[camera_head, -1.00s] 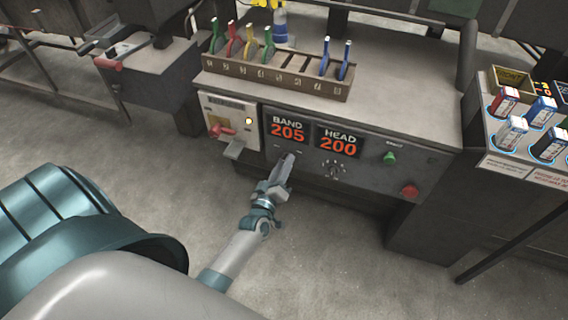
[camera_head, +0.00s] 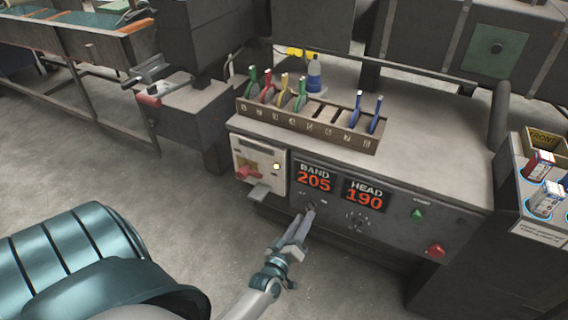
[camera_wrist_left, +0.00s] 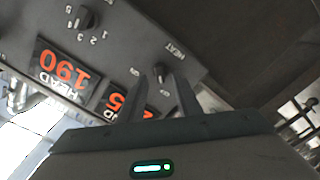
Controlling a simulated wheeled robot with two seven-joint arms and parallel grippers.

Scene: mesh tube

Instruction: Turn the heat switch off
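The heat switch is a small dark knob under the HEAT label, seen in the left wrist view (camera_wrist_left: 162,73) with small labels on either side. In the head view the knob (camera_head: 311,206) is just below the BAND display, partly covered by my gripper. My left gripper (camera_head: 309,211) reaches up to the panel there. In the left wrist view my left gripper (camera_wrist_left: 160,82) is open, its fingertips apart, with the knob between and just ahead of them. I cannot tell whether they touch it. My right gripper is not in view.
The BAND display (camera_head: 314,179) reads 205 and the HEAD display (camera_head: 363,194) reads 190. A numbered dial (camera_head: 358,222), green button (camera_head: 417,214) and red button (camera_head: 436,250) lie to the right. A white box (camera_head: 259,160) with a lit lamp and red handle is left.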

